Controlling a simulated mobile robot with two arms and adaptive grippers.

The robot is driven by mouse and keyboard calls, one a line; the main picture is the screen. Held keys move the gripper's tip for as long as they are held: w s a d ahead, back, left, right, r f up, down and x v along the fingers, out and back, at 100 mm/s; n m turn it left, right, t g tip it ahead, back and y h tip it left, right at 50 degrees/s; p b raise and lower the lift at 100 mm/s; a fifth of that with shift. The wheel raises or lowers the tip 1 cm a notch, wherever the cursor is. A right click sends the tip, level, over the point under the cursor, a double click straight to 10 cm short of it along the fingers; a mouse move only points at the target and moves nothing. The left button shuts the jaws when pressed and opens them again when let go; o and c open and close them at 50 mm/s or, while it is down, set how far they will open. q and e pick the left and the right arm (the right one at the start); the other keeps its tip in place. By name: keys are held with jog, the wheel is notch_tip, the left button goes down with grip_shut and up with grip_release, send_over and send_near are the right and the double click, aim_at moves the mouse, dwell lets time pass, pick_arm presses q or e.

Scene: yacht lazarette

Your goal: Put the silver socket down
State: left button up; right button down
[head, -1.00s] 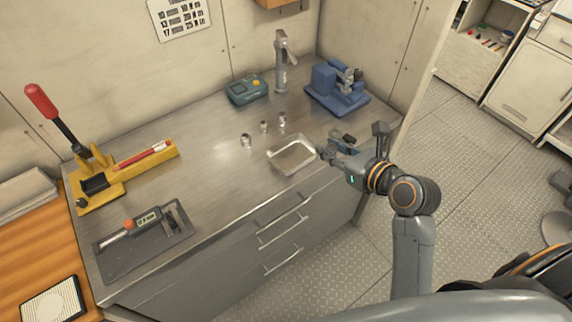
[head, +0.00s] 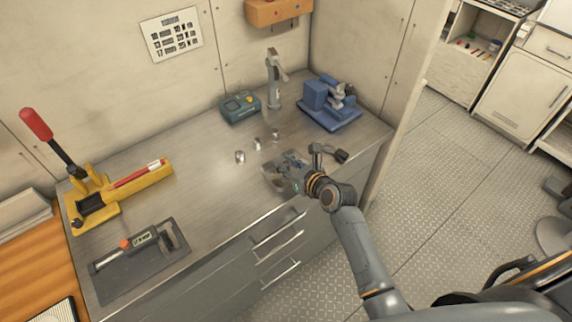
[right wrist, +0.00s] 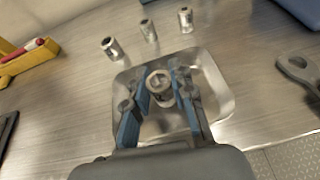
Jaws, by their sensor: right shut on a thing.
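My right gripper (head: 281,163) is over the shallow metal tray (head: 268,184) near the bench's front edge. In the right wrist view its blue-grey fingers (right wrist: 161,90) are shut on a silver socket (right wrist: 160,82), whose round open end faces the camera. The socket is above the tray (right wrist: 222,98); whether it touches the tray floor I cannot tell. In the head view the held socket is hidden by the gripper. My left gripper is not in view.
Three other silver sockets (head: 240,157) stand in a row behind the tray. A blue-grey device (head: 240,107), a blue machine (head: 331,104) and a yellow press (head: 118,193) stand farther off. A grey ring-ended tool (right wrist: 298,70) lies right of the tray.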

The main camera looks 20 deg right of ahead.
jog(key=shift+d+f, duration=0.1)
jog(key=shift+f, duration=0.3)
jog(key=shift+f, duration=0.15)
jog(key=c, duration=1.1)
grip_release()
jog(key=shift+c, duration=0.2)
jog(key=v, duration=1.2)
jog(key=shift+b, duration=0.35)
